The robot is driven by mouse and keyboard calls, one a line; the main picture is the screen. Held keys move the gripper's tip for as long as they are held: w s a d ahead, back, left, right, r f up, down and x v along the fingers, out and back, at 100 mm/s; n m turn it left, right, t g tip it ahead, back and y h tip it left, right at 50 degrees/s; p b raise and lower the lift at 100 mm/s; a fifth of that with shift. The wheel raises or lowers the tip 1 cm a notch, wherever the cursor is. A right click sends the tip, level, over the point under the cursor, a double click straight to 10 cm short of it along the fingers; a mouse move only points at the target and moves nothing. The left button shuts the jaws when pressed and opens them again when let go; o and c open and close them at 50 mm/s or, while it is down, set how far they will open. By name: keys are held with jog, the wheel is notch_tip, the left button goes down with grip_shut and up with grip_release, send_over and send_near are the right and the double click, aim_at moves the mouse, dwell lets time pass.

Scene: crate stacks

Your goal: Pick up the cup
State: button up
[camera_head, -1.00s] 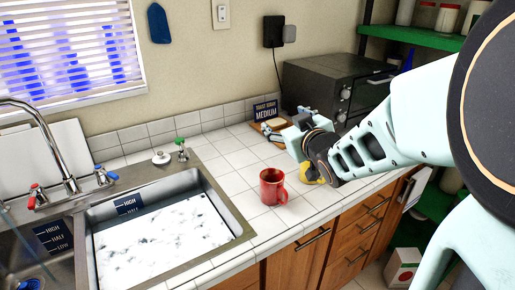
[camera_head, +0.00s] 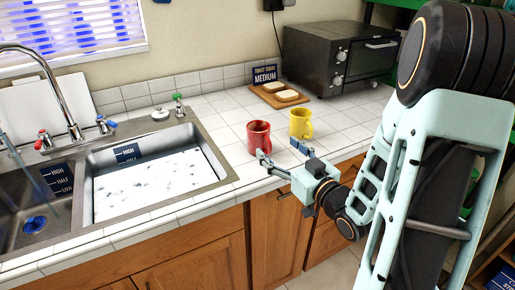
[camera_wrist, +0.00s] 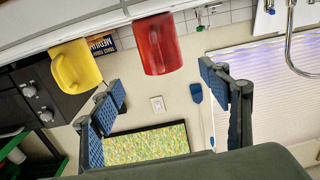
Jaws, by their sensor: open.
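A red cup (camera_head: 258,135) stands upright on the white tiled counter, right of the sink; it also shows in the wrist view (camera_wrist: 158,45), which is upside down. A yellow cup (camera_head: 300,123) stands to its right and a little farther back; it also shows at the left of the wrist view (camera_wrist: 76,67). My gripper (camera_head: 280,152) is open and empty at the counter's front edge, pointing toward the cups. In the wrist view the red cup lies ahead, between the lines of the two blue-padded fingers (camera_wrist: 162,80) and apart from them.
The sink (camera_head: 158,181) lies left of the red cup. Behind the cups are a board with bread slices (camera_head: 287,96), a sign (camera_head: 265,75) and a black toaster oven (camera_head: 340,55). Wooden cabinets (camera_head: 276,235) stand below the counter edge.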

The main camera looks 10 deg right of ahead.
aim_at(270, 142)
jog(key=shift+s+d+f, duration=0.1)
jog(key=shift+s, duration=0.15)
jog(key=b+x, duration=0.1)
jog(key=x, duration=0.4)
jog(key=shift+b, duration=0.3)
jog(key=x, duration=0.3)
jog(key=r+x, duration=0.1)
jog(key=x, duration=0.1)
jog(key=shift+w+a, duration=0.2)
jog(key=shift+w, duration=0.15)
jog(key=c, duration=1.5)
